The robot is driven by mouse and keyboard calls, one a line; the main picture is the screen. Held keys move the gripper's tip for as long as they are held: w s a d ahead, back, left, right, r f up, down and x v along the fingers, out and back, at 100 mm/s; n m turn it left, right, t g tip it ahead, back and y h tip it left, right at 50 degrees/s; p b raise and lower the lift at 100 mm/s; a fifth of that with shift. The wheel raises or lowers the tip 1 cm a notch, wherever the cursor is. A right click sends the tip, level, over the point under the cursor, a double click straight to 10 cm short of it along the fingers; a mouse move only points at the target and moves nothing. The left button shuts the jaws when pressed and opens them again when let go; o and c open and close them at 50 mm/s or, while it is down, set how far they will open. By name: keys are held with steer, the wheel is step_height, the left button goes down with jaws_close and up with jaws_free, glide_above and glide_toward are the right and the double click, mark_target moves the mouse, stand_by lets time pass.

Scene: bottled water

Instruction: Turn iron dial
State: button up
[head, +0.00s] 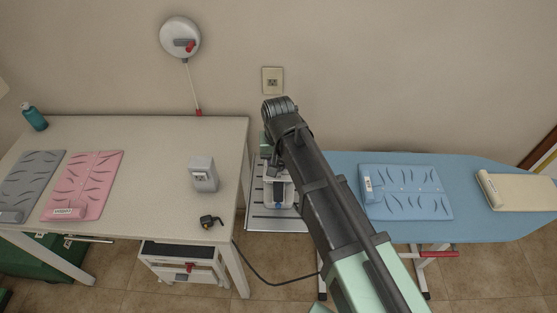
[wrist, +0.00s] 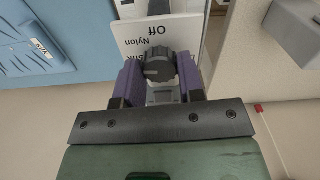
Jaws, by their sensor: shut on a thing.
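A dark grey dial (wrist: 158,67) sits on a white panel (wrist: 128,40) in the wrist view. The panel carries the upside-down words "Off", "Nylon" and a partly hidden "Silk". My gripper (wrist: 157,72) has a purple finger on each side of the dial and is shut on it. In the head view the white iron (head: 283,193) is on a grey metal rack (head: 280,224) between the table and the ironing board. My gripper (head: 272,166) is at the iron, and my arm hides part of it. The dial is not visible there.
The blue ironing board (head: 340,168) on the right holds a blue folded piece (head: 410,190) and a cream one (head: 520,190). The white table (head: 140,150) on the left holds a grey box (head: 203,173) and a small black item (head: 209,221). A wall outlet (head: 272,80) is behind.

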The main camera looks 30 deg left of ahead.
mark_target(278, 163)
steer(key=shift+n, duration=1.5)
steer(key=o, duration=0.9)
step_height(278, 163, up, 11)
steer(key=p, duration=1)
steer(key=shift+f+p, duration=0.1)
steer(key=shift+p, duration=0.3)
